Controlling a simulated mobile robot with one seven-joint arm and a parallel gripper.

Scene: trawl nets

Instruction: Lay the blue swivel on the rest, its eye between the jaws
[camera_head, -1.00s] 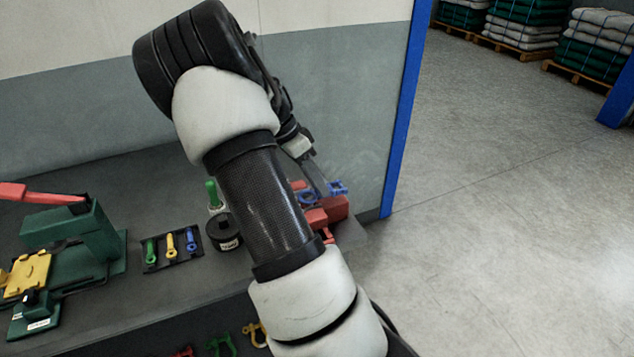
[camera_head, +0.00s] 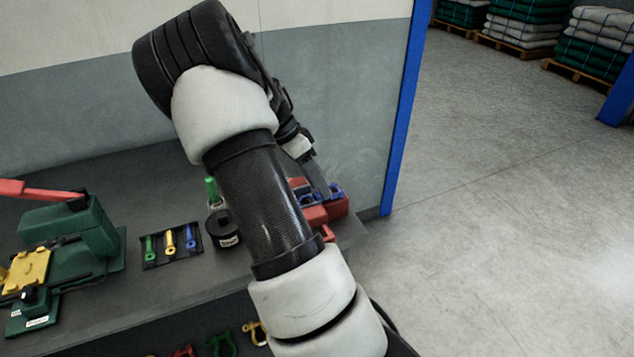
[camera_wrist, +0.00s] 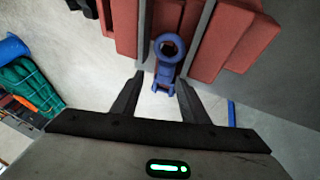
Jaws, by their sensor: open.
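The blue swivel (camera_wrist: 165,72) lies between the two grey jaws (camera_wrist: 200,45) of the red vise (camera_wrist: 230,40) in the wrist view. Its round eye is toward the top of that view, between the jaws; its forked end points toward my gripper. My gripper (camera_wrist: 160,79) is open, one finger on each side of the forked end, with gaps visible. In the head view, the blue swivel (camera_head: 335,191) shows low at the red vise (camera_head: 328,210), partly hidden by my arm. The rest beneath it is hard to make out.
A black tray (camera_head: 172,262) holds small green, yellow and blue eyed pieces. A black round container (camera_head: 222,228) stands beside it. A green press (camera_head: 75,235) with a red handle is at left. Several shackles (camera_head: 222,343) lie below the bench edge. The wall is close behind.

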